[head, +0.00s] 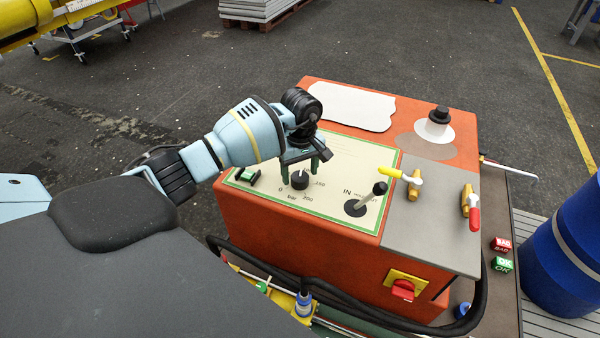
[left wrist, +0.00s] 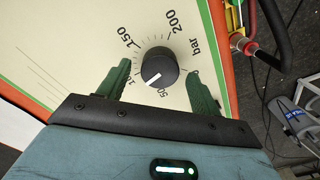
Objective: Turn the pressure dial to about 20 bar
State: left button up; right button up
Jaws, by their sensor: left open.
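The pressure dial is a round black knob (head: 300,181) on the cream, green-edged panel (head: 345,168) of the orange machine. In the left wrist view the knob (left wrist: 160,67) has a white pointer mark aimed between the 50 and 100 labels of the printed bar scale. My left gripper (head: 300,173) reaches over the panel from the left. It is open, and in the left wrist view its green fingers (left wrist: 158,70) stand on either side of the knob, with visible gaps. My right gripper is not in view.
A black-knobbed lever (head: 368,199) stands right of the dial, and a green switch (head: 248,177) is left of it. A red rotary switch (head: 403,290) is on the front face. A blue barrel (head: 570,250) stands at the right.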

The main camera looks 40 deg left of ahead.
pick_arm(q)
jog(key=shift+f, duration=0.55)
jog(key=c, duration=1)
jog(key=shift+n, duration=0.3)
